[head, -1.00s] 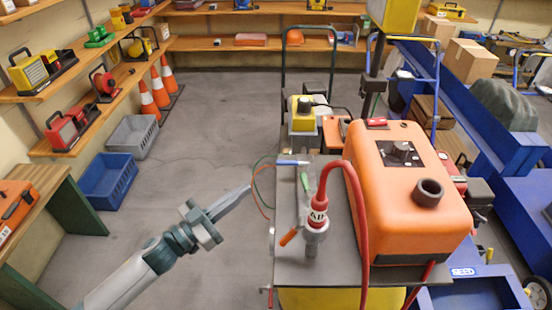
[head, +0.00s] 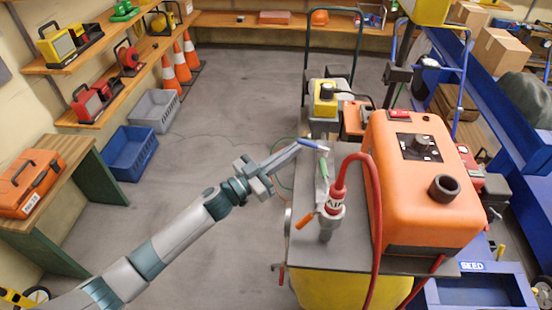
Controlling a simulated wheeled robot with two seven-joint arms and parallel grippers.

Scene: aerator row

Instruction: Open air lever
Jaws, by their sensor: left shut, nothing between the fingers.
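A red hose fitting labelled AIR (head: 335,205) stands on a grey valve body on the grey top plate (head: 300,240) of the machine. An orange handle (head: 305,221) sticks out to the left, low beside this fitting. A green handle (head: 323,166) and a blue handle (head: 311,144) lie behind it. I cannot tell for sure which handle is the air lever. My left gripper (head: 298,147) is shut and empty, its tips at or very near the left end of the blue handle; contact is unclear. My right gripper is out of view.
A large orange housing (head: 440,205) with a dark spout fills the right of the top plate. The red hose (head: 376,220) arches down in front of it. Thin green and orange loops hang at the plate's left edge.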

